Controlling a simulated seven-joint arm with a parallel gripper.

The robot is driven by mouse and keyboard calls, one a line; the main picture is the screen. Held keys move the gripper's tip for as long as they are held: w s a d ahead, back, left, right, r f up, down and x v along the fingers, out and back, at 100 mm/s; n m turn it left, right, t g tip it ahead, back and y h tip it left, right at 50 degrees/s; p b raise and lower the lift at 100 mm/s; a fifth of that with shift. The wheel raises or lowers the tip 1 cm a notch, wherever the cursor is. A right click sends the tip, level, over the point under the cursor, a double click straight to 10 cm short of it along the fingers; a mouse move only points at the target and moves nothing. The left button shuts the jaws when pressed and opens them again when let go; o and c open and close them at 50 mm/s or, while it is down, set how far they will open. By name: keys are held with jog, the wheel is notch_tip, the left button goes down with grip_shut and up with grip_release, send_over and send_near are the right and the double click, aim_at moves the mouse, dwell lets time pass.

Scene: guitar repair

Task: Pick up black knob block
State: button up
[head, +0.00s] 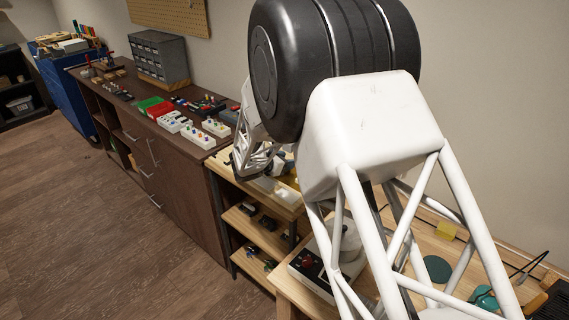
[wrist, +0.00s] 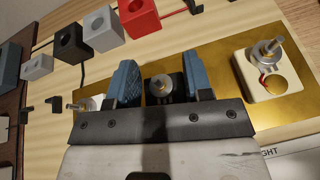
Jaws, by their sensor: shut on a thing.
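The black knob block (wrist: 153,84), with a silver knob shaft on top, sits between the two blue fingers of my gripper (wrist: 161,82) in the wrist view. The gripper is shut on it. The black bar of the gripper hides the block's near side. I cannot tell whether the block still touches the gold mat (wrist: 218,68) behind it. In the head view my own arm covers most of the gripper area, and I cannot make out the black block there.
A cream knob block (wrist: 273,72) stands on the mat to the right. A white knob block (wrist: 88,103) is left of the fingers. Beyond the mat are a red block (wrist: 138,15), a grey block (wrist: 100,28) and a black block (wrist: 70,41). White pedals (head: 216,128) stand on the dark cabinet.

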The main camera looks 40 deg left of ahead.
jog(key=shift+r, duration=0.5)
notch_tip(320, 180, up, 3)
jog(key=shift+d+f, duration=0.1)
jog(key=shift+f, duration=0.1)
jog(key=s+d, duration=0.3)
jog(key=d, duration=0.1)
jog(key=s+d+r, duration=0.1)
jog(key=s+d, duration=0.2)
jog(key=d, duration=0.1)
jog(key=s+d, duration=0.4)
jog(key=shift+d+r, duration=0.1)
jog(key=shift+r, duration=0.05)
